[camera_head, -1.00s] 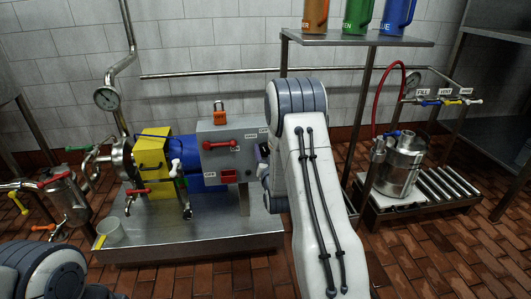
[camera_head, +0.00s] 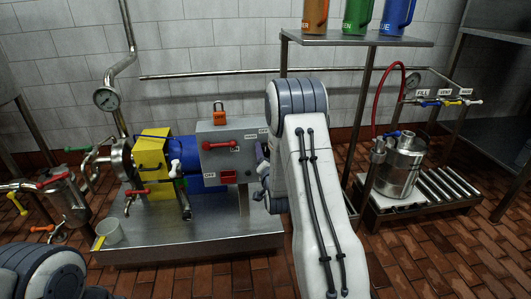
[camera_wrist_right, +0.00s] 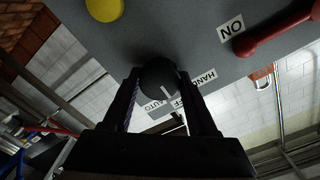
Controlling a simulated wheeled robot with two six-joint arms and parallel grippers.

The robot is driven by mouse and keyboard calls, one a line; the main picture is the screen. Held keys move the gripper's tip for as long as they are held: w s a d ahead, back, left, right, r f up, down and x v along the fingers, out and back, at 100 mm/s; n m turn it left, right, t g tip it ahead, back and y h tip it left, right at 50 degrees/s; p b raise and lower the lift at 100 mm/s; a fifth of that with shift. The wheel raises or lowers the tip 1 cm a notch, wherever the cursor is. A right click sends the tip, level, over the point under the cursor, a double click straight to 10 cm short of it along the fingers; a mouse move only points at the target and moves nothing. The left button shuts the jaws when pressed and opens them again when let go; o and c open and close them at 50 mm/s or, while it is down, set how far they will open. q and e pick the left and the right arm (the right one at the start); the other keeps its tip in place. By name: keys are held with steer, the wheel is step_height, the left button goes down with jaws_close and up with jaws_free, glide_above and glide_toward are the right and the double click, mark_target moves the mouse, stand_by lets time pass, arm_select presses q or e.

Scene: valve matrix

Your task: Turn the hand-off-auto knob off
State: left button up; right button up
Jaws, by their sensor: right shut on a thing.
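The round black hand-off-auto knob (camera_wrist_right: 158,76) sits on the grey panel of the control box (camera_head: 218,138). In the right wrist view the labels HAND (camera_wrist_right: 195,83) and AUTO (camera_wrist_right: 155,109) show beside it, and the OFF label is partly covered. A short white mark shows on the knob; I cannot tell surely which label it points to. My right gripper (camera_wrist_right: 160,92) is shut on the knob, one dark finger on each side. In the head view my right arm hides the knob, and only part of this gripper (camera_head: 262,160) shows at the box's right side.
A red handle (camera_head: 220,146) marked ON and an orange padlock (camera_head: 219,117) are on the box. A yellow button (camera_wrist_right: 104,8) is near the knob. The blue motor and yellow guard (camera_head: 152,150) stand left of the box. A shelf post stands right of my arm.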

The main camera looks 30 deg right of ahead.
steer(key=shift+f, duration=0.1)
steer(key=o, duration=1.4)
steer(key=p+v, duration=0.2)
steer(key=v, duration=0.8)
steer(key=shift+s+a, duration=0.1)
steer(key=shift+s, duration=0.15)
